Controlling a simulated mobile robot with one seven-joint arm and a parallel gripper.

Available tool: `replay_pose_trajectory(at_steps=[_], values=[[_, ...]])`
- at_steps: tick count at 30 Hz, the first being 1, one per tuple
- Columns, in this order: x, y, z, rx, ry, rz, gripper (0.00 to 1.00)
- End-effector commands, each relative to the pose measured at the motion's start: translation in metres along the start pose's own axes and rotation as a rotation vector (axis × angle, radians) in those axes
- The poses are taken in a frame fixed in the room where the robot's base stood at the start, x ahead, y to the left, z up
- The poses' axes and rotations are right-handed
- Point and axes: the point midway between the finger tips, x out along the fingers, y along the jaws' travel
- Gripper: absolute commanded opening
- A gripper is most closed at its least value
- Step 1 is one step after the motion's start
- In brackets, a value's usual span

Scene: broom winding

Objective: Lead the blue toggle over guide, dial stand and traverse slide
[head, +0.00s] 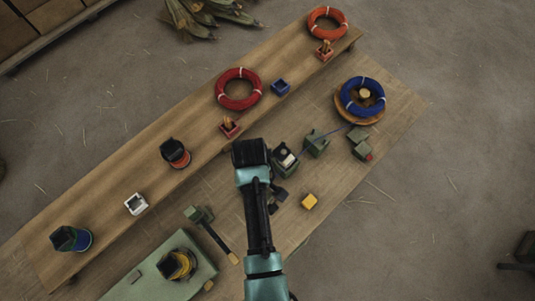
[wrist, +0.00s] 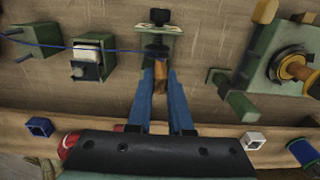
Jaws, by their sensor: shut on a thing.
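The blue cord coil (head: 362,98) lies on a round wooden disc at the right of the head view. Its blue line runs left past the green guide block (head: 316,144) and the dial stand (head: 286,160). In the wrist view the line passes the guide (wrist: 38,42) and crosses the dial stand's pale top (wrist: 87,52) towards my fingers. My gripper (wrist: 161,85) is shut on a brown wooden toggle (wrist: 160,76), just short of a green plate with black knobs, apparently the traverse slide (wrist: 157,30). In the head view my arm hides the fingertips and toggle.
Red (head: 238,89) and orange (head: 327,22) coils lie on the raised shelf. A green machine with a yellow spool (head: 178,265) stands at lower left, with a black-handled green lever (head: 215,235) nearby.

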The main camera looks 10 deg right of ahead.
Motion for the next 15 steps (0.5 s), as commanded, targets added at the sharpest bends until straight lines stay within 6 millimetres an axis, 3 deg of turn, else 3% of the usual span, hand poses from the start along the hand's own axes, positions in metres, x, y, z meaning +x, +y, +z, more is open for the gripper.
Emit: replay_pose_trajectory(at_steps=[15], values=[[-0.003, -0.085, 0.001, -0.005, -0.002, -0.002, 0.00]])
